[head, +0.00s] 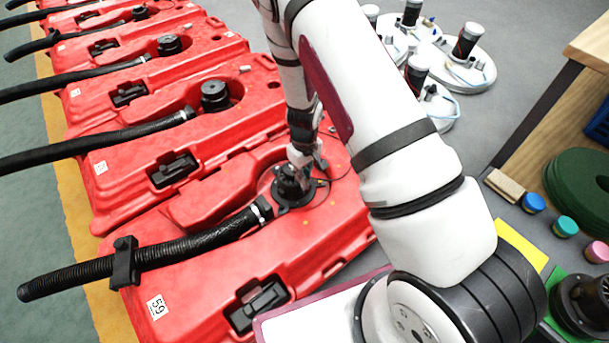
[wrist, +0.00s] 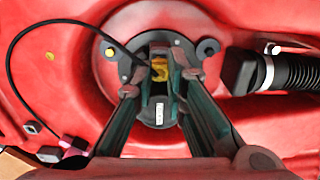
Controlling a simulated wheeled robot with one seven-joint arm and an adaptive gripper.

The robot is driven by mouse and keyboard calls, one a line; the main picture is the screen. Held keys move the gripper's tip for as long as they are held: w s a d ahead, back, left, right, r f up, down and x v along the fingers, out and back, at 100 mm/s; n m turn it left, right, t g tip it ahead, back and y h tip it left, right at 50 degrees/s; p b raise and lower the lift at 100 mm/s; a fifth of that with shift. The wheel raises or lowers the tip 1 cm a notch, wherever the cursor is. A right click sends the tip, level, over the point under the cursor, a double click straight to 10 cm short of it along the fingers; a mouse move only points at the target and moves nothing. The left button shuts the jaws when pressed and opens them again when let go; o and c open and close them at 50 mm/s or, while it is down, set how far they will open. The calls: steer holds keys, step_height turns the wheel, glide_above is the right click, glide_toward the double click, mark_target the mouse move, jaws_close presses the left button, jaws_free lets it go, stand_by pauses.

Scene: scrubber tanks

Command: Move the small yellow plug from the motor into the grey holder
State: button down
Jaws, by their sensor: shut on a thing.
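The small yellow plug (wrist: 159,72) sits at the top of the black motor (wrist: 155,110) in the wrist view. My gripper (wrist: 161,84) is over the motor, its two fingers on either side of the plug and shut on it. The plug still appears to be at the motor; I cannot tell if it is seated or free. In the head view my gripper (head: 300,160) reaches down to the motor (head: 292,187) on the nearest red tank, and the plug is too small to make out. I cannot clearly identify the grey holder; a small grey piece (wrist: 32,128) lies at lower left.
A thin black cable (wrist: 12,75) loops left of the motor. A thick black hose (wrist: 292,72) joins at right. More red tanks (head: 190,90) stand behind. A bench (head: 520,225) with coloured jars and white round parts (head: 470,75) lie to the right.

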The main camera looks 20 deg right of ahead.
steer(key=shift+r+p, duration=1.15)
steer(key=shift+r, duration=0.6)
steer(key=shift+d, duration=0.1)
